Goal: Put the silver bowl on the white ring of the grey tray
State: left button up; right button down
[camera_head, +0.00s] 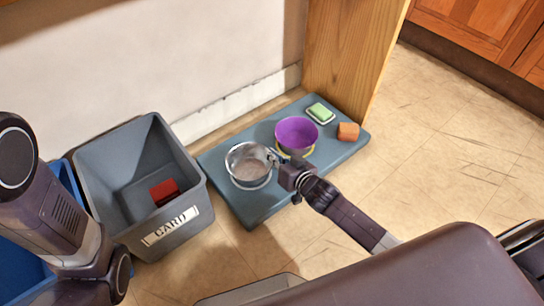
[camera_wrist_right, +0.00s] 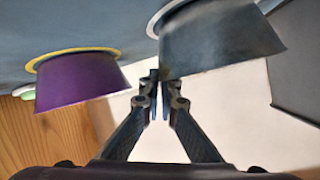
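The silver bowl (camera_head: 249,167) is upright at the left part of the grey tray (camera_head: 254,211). It also shows in the right wrist view (camera_wrist_right: 220,38), close to the fingers. A white ring (camera_wrist_right: 154,22) shows at the bowl's base; most of it is hidden by the bowl, and I cannot tell whether the base touches it. My right gripper (camera_head: 276,159) is at the bowl's right rim. Its fingertips (camera_wrist_right: 160,79) are nearly together, shut on the bowl's wall at the rim. My left arm comes in at the left; its gripper is out of view.
A purple bowl (camera_head: 296,133) stands on a yellow ring (camera_wrist_right: 73,53) close to the right gripper. A green block (camera_head: 320,112) and an orange cube (camera_head: 348,131) are farther right. A grey bin (camera_head: 188,220) with a red block (camera_head: 164,191) stands left of the tray.

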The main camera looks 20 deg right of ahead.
jog(key=c, duration=2.6)
grip_release()
jog(key=o, duration=0.4)
jog(key=shift+o, duration=0.2)
